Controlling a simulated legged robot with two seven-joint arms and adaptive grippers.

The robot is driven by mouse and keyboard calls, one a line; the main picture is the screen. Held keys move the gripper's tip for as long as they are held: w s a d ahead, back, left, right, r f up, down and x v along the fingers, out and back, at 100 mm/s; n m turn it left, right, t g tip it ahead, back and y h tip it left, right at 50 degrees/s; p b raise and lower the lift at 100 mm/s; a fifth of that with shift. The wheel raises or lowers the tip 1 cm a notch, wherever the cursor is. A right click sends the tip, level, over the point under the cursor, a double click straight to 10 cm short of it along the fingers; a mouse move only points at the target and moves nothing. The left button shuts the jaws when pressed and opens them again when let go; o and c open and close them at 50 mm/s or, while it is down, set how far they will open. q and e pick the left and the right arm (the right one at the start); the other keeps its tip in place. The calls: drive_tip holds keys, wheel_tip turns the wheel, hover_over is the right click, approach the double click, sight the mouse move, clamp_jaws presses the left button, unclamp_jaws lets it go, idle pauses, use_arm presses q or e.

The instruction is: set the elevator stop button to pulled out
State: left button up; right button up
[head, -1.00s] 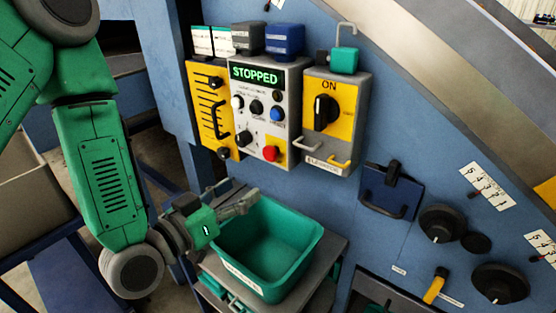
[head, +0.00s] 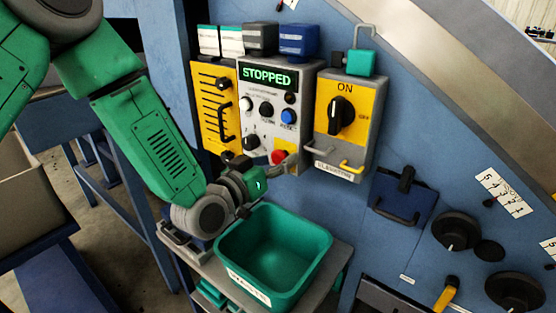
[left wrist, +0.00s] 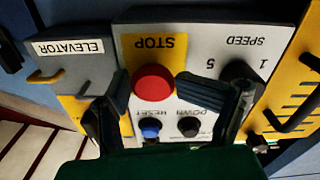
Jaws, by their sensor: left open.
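The stop button (head: 278,156) is a round red cap at the lower right of the grey control box (head: 271,131), whose display reads "STOPPED". In the left wrist view, upside down, the red cap (left wrist: 153,82) sits below the yellow STOP label (left wrist: 153,47). My left gripper (head: 284,165) is open in front of the box, close to the button. In the left wrist view the open fingers (left wrist: 152,96) stand one on each side of the cap, the right one nearer it. I cannot tell whether either touches it, or whether the cap is pressed in or out. My right gripper is not in view.
Black SPEED knob (left wrist: 240,75) and blue RESET button (left wrist: 151,128) are close to the fingers. The elevator switch box (head: 344,130) with its handles adjoins on the right. A teal bin (head: 319,247) stands below my left gripper.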

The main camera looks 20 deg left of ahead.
use_arm(q)
drive_tip(key=shift+a, duration=0.4)
drive_tip(key=shift+s+d, duration=0.1)
drive_tip(key=shift+d, duration=0.25)
drive_tip(key=shift+c, duration=0.7)
drive_tip(key=shift+d+r, duration=0.15)
drive_tip(key=shift+d, duration=0.55)
clamp_jaws()
drive_tip(key=shift+a, duration=0.3)
drive_tip(key=shift+v, duration=1)
drive_tip(key=shift+d, duration=0.1)
drive_tip(key=shift+c, duration=0.5)
unclamp_jaws()
drive_tip(key=shift+o, duration=1.2)
